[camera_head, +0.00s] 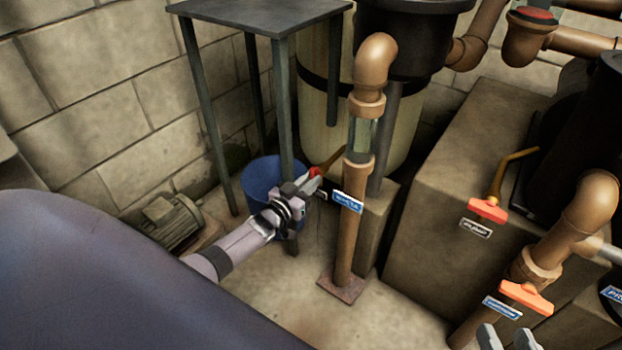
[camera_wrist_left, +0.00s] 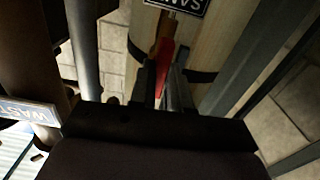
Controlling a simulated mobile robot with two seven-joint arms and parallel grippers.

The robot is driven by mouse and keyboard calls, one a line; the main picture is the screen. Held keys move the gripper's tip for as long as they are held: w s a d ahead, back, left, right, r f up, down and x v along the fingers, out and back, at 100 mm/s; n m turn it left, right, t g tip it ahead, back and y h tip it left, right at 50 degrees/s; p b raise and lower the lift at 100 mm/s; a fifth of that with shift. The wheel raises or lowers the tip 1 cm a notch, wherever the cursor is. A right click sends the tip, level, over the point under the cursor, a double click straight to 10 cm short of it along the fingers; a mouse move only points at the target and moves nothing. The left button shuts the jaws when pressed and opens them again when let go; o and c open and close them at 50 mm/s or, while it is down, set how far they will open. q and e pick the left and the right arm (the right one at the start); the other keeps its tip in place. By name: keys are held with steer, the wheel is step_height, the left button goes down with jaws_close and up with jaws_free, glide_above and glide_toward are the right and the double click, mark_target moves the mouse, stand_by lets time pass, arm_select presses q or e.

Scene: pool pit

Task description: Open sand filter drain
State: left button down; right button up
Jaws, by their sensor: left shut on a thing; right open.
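The sand filter is a beige tank (camera_head: 405,135) with dark bands, standing behind a brown vertical pipe. A thin tan drain pipe (camera_head: 332,158) leaves it low down, with a red handle (camera_head: 314,172) at its end. My left gripper (camera_head: 308,183) is shut on the red handle, beside the brown pipe. In the left wrist view the red handle (camera_wrist_left: 166,62) shows between the two fingers (camera_wrist_left: 164,85), in front of the tank (camera_wrist_left: 215,45). A dark label (camera_wrist_left: 185,4) hangs just above, partly cut off. My right gripper (camera_head: 508,339) is open and empty at the bottom edge.
The brown vertical pipe (camera_head: 350,220) with a blue label (camera_head: 347,202) stands right of my left gripper. A blue bucket (camera_head: 262,182) and grey table leg (camera_head: 283,120) are close behind. Other handles, red (camera_head: 488,210) and orange (camera_head: 526,296), are at right. A motor (camera_head: 170,222) sits left.

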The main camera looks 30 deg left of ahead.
arm_select(q)
steer(key=c, duration=1)
jaws_free()
steer(key=s+p, duration=0.4)
steer(key=s, duration=0.3)
steer(key=shift+a, duration=0.3)
